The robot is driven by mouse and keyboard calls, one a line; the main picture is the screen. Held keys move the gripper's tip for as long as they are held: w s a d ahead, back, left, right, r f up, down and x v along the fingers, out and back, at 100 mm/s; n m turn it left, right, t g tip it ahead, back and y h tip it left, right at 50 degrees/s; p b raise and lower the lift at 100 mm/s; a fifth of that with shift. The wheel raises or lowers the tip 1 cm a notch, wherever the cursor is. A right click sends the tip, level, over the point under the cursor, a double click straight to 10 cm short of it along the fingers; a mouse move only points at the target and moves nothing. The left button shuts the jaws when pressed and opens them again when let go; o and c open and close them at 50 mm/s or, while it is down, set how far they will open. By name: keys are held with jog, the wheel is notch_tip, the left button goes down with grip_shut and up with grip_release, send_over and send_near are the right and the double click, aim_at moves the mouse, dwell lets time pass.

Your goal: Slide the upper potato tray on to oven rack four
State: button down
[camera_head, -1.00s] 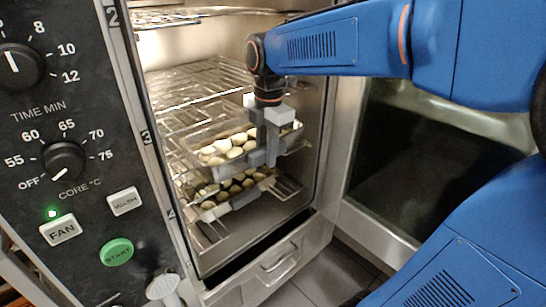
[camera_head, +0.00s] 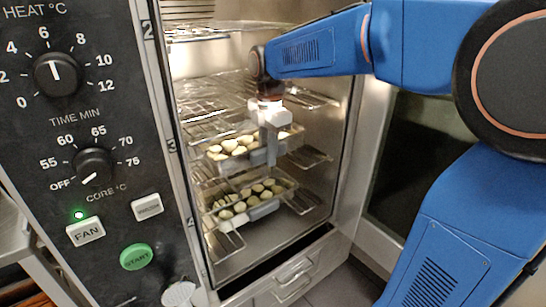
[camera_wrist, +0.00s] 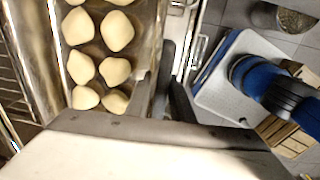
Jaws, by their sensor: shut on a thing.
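The upper potato tray (camera_head: 290,141), a metal tray with pale potatoes, is inside the open oven at the level of a wire rack. It also shows in the wrist view (camera_wrist: 153,30), with potatoes in rows. My gripper (camera_head: 271,158) is shut on the tray's front edge and points down; its fingers show beside the tray rim in the wrist view (camera_wrist: 172,92). A second potato tray (camera_head: 266,209) sits lower, on a rack (camera_head: 309,200) beneath. The upper tray's back end and its exact contact with the rack are hidden.
The oven's control panel (camera_head: 75,150) stands at the left, with rack numbers along its edge. Empty wire racks (camera_head: 205,92) lie above. The open oven door (camera_head: 400,160) is at the right, behind my arm. The wrist view shows tiled floor (camera_wrist: 215,45).

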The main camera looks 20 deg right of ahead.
jog(key=shift+w+a, duration=0.2)
jog(key=shift+w, duration=0.4)
jog(key=shift+w+a, duration=0.15)
jog(key=shift+w, duration=0.4)
jog(key=shift+f, duration=1.75)
jog(key=c, duration=1.5)
grip_release()
jog(key=shift+o, duration=0.2)
jog(key=shift+f, duration=0.1)
notch_tip(320, 180, up, 18)
jog(key=s, duration=0.1)
jog(key=shift+d+f, duration=0.2)
jog(key=shift+f, duration=0.05)
